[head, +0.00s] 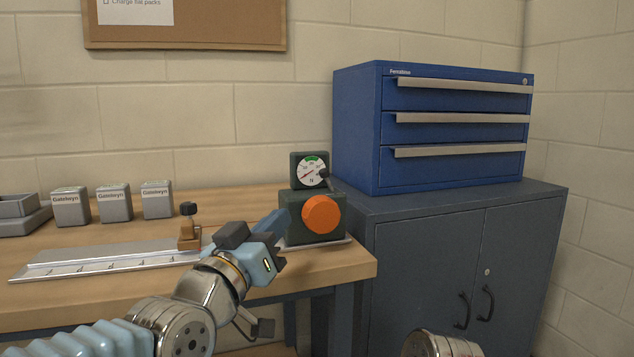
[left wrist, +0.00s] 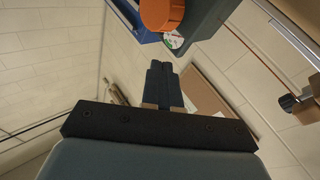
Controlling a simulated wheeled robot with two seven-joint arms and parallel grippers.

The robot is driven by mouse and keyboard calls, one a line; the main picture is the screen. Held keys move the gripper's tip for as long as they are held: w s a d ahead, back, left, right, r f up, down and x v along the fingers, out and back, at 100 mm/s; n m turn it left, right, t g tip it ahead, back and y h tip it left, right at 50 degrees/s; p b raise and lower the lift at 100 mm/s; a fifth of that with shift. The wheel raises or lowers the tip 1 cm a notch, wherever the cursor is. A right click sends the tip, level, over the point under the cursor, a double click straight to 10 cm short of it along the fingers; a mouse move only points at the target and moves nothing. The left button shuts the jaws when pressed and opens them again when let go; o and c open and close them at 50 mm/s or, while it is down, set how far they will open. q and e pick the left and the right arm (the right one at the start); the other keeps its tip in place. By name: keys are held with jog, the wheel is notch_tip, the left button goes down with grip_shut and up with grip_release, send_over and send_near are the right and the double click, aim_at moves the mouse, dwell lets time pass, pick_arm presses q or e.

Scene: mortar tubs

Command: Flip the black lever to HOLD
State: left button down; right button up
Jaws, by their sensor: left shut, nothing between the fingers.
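A dark green box (head: 291,219) with a large orange knob (head: 321,214) stands near the right end of the bench. On top is a small dark housing with a white round dial (head: 312,173). A small black part (head: 325,176) sticks out at the dial's lower right; it may be the black lever. No HOLD mark is legible. My left gripper (head: 277,222) is shut and empty, just left of the box and partly in front of it. In the left wrist view its closed fingers (left wrist: 163,84) point toward the orange knob (left wrist: 161,14) and the dial (left wrist: 173,40). My right gripper is out of view.
A metal rail (head: 100,258) with a brown black-knobbed stop (head: 189,235) lies on the wooden bench (head: 335,262) to the left. Several grey blocks (head: 114,203) stand behind it. A blue drawer chest (head: 358,130) on a grey cabinet (head: 415,270) stands close on the right.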

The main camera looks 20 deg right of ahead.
pick_arm(q)
jog(key=p, duration=0.4)
send_near(322, 175)
jog(key=x, duration=0.5)
jog(key=shift+r, duration=0.1)
jog(key=shift+p+x, duration=0.4)
jog(key=shift+x, duration=0.45)
